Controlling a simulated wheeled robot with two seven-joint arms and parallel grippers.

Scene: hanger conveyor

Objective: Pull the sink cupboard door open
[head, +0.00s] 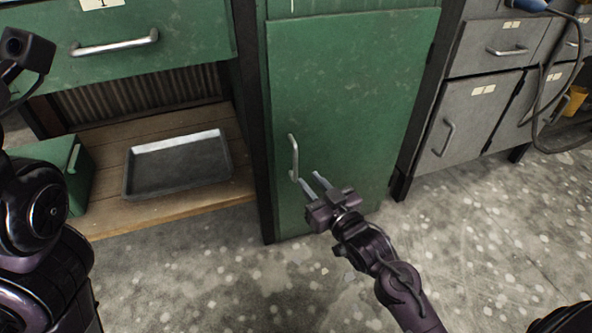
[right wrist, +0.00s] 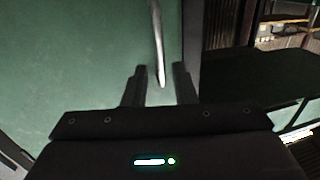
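A green cupboard door (head: 350,100) stands in the middle of the head view and looks shut. Its vertical metal handle (head: 293,157) is near the door's left edge. My right gripper (head: 312,181) is open and empty, just right of and below the handle in the head view. In the right wrist view the handle (right wrist: 157,45) comes down from the top, its lower end between the two open fingers (right wrist: 160,88). I cannot tell whether the fingers touch it. Of my left arm, dark links show at the left edge of the head view; its gripper fingers are not visible.
Left of the door, a wooden shelf (head: 185,208) holds a grey metal tray (head: 178,165) and a green box (head: 62,170), below a green drawer (head: 140,45). Grey cabinets (head: 480,110) with a hanging cable stand at right. The speckled floor (head: 200,270) before the door is clear.

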